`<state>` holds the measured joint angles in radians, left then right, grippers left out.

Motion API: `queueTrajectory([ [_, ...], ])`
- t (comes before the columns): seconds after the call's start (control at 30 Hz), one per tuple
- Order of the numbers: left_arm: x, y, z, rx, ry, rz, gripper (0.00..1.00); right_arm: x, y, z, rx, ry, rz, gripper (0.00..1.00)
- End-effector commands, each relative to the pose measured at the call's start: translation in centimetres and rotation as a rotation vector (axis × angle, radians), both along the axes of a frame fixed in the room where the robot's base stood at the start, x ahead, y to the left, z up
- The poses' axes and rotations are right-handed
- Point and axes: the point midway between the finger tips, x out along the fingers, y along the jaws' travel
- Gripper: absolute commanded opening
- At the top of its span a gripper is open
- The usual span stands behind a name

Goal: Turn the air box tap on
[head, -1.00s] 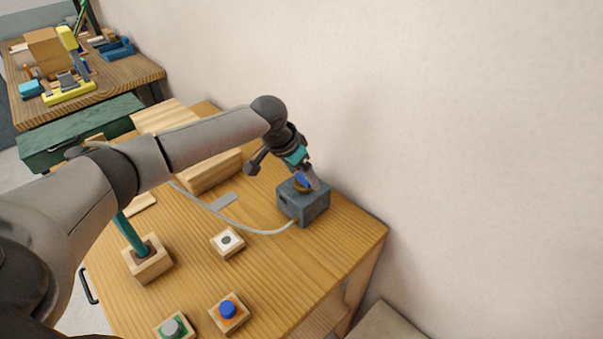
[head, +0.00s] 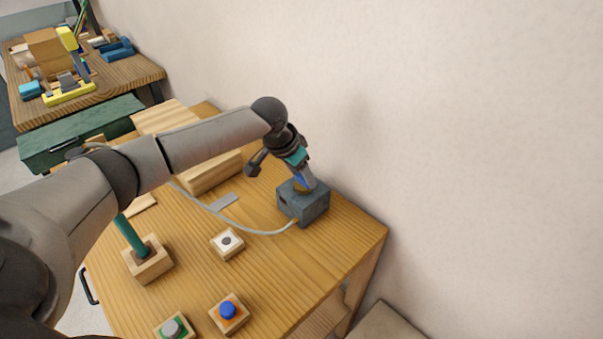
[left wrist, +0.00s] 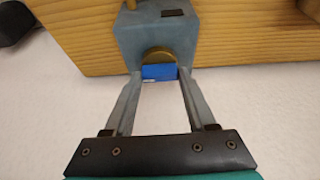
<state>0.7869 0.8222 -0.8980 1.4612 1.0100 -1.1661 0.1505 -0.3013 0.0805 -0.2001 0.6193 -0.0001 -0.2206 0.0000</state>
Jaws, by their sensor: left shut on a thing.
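The air box (head: 306,207) is a small blue-grey block at the back right of the wooden table, close to the wall. Its tap, a blue handle on a round brass base, is on top; the blue handle (left wrist: 159,72) and brass base (left wrist: 157,54) show in the left wrist view. My left gripper (head: 304,184) is over the box from above, and its fingers (left wrist: 158,78) are shut on the blue handle, one on each side. In the head view the fingers partly hide the tap. My right gripper is not in view.
A pale hose (head: 262,233) runs from the box across the table (head: 275,270). Blocks with a white top (head: 226,242), a blue button (head: 228,311) and a grey button (head: 172,328) stand nearer. A wooden box (head: 212,172) stands left of the air box. The wall is close behind.

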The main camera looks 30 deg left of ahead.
Motion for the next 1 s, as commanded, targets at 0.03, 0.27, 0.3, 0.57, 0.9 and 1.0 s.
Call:
queueTrajectory([
  [0.03,-0.1,0.0,0.1,0.001,0.002,0.008,0.01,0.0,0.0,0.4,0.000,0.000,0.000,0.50],
  [0.27,-0.1,-0.2,0.3,-0.003,0.004,0.093,0.01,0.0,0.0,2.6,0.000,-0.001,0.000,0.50],
  [0.3,-0.1,-0.2,0.4,-0.003,0.004,0.116,0.01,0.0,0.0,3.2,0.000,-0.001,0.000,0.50],
  [0.57,-0.2,-0.4,0.5,-0.004,0.007,0.315,0.01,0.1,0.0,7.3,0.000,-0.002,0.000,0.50],
  [0.9,-0.1,-0.6,0.3,-0.002,0.007,0.629,0.01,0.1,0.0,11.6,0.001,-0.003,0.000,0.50],
  [1.0,-0.1,-0.7,0.3,-0.003,0.007,0.723,0.01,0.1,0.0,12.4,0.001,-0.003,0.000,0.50],
])
